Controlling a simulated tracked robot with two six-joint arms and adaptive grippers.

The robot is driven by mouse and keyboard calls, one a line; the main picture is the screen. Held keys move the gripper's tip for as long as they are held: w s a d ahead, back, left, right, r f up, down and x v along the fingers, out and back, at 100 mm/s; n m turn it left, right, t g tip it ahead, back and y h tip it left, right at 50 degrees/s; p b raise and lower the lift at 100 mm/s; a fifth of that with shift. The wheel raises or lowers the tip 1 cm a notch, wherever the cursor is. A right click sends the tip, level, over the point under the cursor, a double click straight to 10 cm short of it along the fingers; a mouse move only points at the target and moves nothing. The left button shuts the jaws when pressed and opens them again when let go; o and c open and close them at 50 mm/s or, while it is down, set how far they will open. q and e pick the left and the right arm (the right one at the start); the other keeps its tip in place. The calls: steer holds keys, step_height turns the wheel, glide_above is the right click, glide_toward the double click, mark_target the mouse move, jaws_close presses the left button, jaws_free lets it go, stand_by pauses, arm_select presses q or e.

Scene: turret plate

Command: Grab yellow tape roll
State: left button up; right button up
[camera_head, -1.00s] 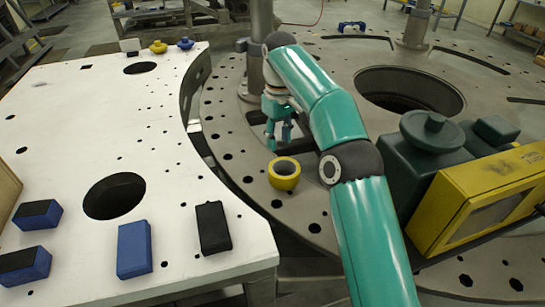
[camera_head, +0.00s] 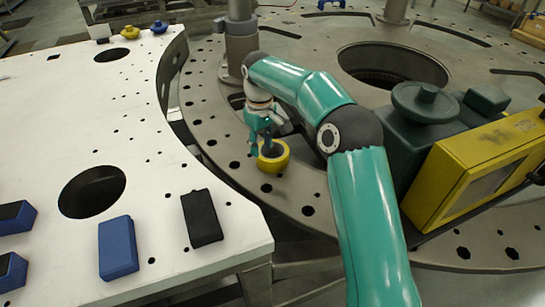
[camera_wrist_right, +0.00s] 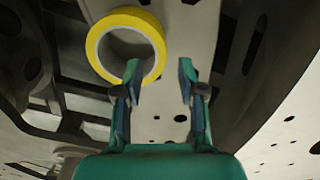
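The yellow tape roll (camera_head: 274,167) rests on the grey round turret plate (camera_head: 225,110), near the plate's left edge. My right gripper (camera_head: 261,146) is just above and at the far-left side of the roll, its fingers pointing down. In the right wrist view the roll (camera_wrist_right: 141,17) shows as a ring at upper left. The two fingers of the gripper (camera_wrist_right: 160,74) are apart with nothing between them. The left finger overlaps the ring's lower right part; I cannot tell if it touches. My left gripper is out of view.
A dark green and yellow machine (camera_head: 480,170) stands right of my right arm. A large hole (camera_head: 390,65) lies in the turret plate. The white table (camera_head: 140,180) at left holds blue blocks (camera_head: 118,247) and a black block (camera_head: 202,217). A grey post (camera_head: 241,45) stands behind the gripper.

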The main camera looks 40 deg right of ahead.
mark_target(262, 157)
steer(key=shift+f, duration=2.7)
steer(key=shift+c, duration=0.3)
jaws_close()
